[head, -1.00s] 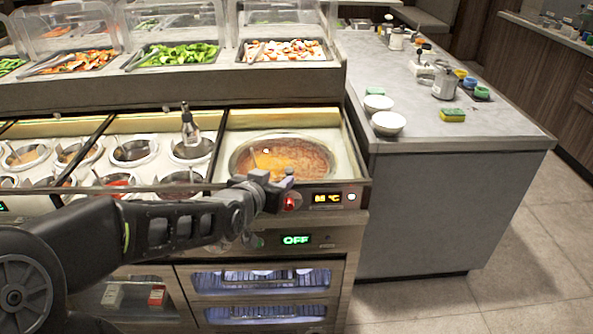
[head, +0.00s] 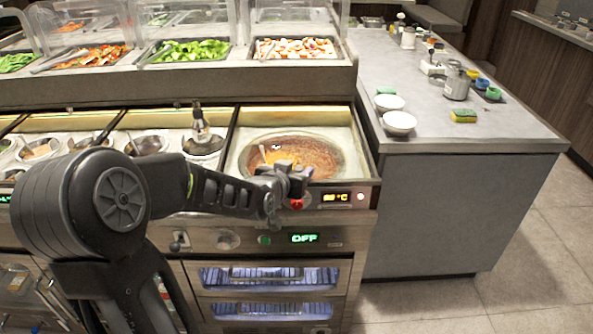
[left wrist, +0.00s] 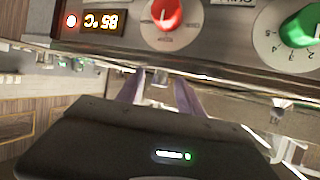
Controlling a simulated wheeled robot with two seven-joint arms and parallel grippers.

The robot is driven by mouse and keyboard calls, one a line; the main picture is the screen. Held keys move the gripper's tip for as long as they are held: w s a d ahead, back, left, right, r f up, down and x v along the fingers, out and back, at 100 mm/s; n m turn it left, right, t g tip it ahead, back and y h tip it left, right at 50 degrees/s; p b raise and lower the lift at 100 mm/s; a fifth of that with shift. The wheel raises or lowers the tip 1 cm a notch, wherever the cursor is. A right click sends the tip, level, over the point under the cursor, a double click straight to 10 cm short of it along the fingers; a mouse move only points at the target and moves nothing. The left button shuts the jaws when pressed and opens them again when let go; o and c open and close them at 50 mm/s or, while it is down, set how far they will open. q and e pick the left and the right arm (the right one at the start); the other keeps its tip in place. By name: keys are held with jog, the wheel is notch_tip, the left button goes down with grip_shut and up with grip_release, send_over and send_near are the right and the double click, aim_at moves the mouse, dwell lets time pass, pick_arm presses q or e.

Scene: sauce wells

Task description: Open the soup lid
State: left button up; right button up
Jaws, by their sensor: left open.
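The soup well (head: 325,150) is an oval opening full of orange-brown soup at the right end of the counter, in the head view. The soup and a utensil in it are visible. I cannot make out a separate lid or tell whether a clear cover lies over the well. My left gripper (head: 292,172) is at the front edge of the well, above the red knob (head: 297,203), and partly hides the near rim. In the left wrist view its two fingers (left wrist: 158,97) are apart with nothing between them, near the control panel. My right gripper is not in view.
The panel has a temperature display (head: 336,197), also in the left wrist view (left wrist: 95,22), and a green knob (left wrist: 303,28). Two white bowls (head: 399,122) stand on the grey side counter (head: 470,140).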

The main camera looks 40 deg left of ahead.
pick_arm(q)
jog(key=shift+c, duration=0.4)
grip_shut()
dwell(0.9)
